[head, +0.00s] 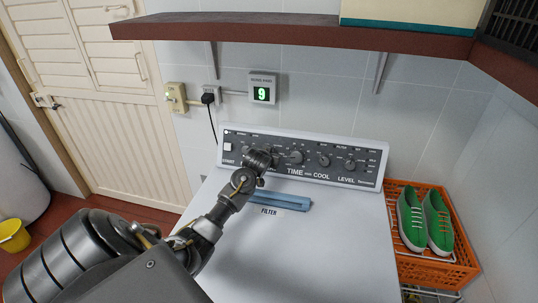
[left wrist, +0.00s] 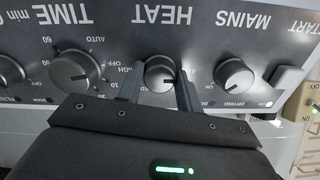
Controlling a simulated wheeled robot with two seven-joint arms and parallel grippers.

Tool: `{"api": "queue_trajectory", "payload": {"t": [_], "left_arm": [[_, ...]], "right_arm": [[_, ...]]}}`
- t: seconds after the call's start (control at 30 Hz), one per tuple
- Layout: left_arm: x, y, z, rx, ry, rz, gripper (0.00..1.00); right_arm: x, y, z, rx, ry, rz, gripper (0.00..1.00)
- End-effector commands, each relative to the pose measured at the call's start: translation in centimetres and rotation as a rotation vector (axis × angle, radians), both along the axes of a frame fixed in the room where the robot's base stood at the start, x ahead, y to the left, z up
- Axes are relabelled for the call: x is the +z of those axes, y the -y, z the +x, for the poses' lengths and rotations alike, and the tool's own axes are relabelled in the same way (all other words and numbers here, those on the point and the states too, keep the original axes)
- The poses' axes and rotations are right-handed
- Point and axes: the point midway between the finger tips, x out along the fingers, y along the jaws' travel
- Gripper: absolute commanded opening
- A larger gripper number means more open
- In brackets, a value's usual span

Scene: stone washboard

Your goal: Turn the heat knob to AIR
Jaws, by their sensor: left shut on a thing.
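The heat knob (left wrist: 160,74) is a round dark knob under the upside-down word HEAT in the left wrist view. My left gripper (left wrist: 158,84) has one finger on each side of it and is shut on it. In the head view my left gripper (head: 260,157) is at the left part of the dryer's control panel (head: 369,181) and hides the heat knob. Its setting marks are partly covered by the fingers, and I cannot read which one it points to. My right gripper is not in view.
The time knob (left wrist: 78,72) and mains knob (left wrist: 233,78) flank the heat knob. A blue filter handle (head: 282,200) lies on the white dryer top (head: 320,250). A brown shelf (head: 290,34) hangs above. An orange crate (head: 443,270) with green shoes stands at the right.

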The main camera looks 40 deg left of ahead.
Motion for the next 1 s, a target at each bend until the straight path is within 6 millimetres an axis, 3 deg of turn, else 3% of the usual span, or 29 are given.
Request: {"api": "queue_trajectory", "payload": {"t": [0.1,0.13,0.3,0.67,1.0], "left_arm": [[0.0,0.0,0.0,0.000,0.000,0.001,0.13],[0.0,0.0,0.0,0.000,0.000,0.001,0.37],[0.0,0.0,0.0,0.000,0.000,0.001,0.57],[0.2,0.2,-0.3,-0.001,0.001,0.002,0.57],[2.5,2.6,-4.5,-0.002,0.002,0.002,0.57]], "right_arm": [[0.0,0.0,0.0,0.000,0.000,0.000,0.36],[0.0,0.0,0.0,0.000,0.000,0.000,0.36],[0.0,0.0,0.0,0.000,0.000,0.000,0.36],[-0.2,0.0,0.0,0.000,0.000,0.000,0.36],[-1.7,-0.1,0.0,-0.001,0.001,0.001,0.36]]}}
